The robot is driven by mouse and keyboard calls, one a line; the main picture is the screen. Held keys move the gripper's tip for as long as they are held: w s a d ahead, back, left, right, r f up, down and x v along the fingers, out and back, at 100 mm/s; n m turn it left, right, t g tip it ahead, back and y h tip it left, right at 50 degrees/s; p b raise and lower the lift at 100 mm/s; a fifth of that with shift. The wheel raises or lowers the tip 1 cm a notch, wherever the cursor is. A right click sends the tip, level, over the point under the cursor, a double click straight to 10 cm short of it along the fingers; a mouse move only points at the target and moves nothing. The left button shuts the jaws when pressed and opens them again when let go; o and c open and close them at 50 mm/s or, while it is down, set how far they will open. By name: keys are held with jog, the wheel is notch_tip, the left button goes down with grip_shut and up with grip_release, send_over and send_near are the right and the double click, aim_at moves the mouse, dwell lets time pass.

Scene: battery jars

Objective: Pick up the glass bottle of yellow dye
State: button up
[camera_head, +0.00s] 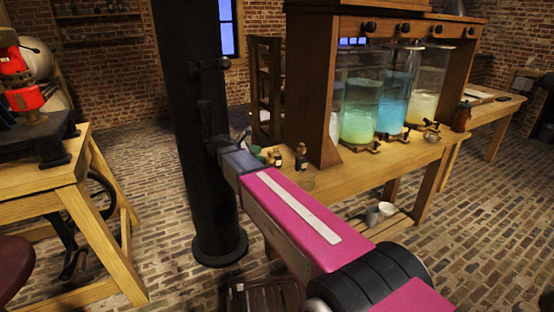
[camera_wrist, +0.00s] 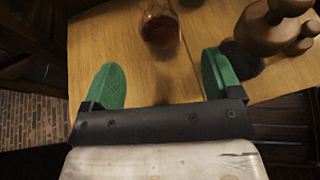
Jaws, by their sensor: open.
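My gripper (camera_wrist: 160,64) is open in the wrist view, with its two green finger pads spread apart over a wooden tabletop. A small glass bottle (camera_wrist: 161,30) with reddish-amber contents stands ahead of the gap between the pads, apart from both; its top is cut off by the frame. I cannot tell whether this holds the yellow dye. In the head view, small dark bottles (camera_head: 301,158) stand at the near left end of the bench, close to the end of my arm. My gripper there is mostly hidden by the arm.
Brown rounded vessels (camera_wrist: 274,25) stand close to the right finger. The wooden bench (camera_head: 385,161) carries a tall cabinet (camera_head: 309,95) with large glass jars of green, blue and yellowish liquid. A black column (camera_head: 190,120) rises left of my arm. A workbench (camera_head: 60,168) stands at left.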

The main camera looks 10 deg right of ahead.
aim_at(276, 159)
jog(key=x, duration=0.8)
jog(key=shift+d, duration=0.15)
jog(key=c, duration=1.1)
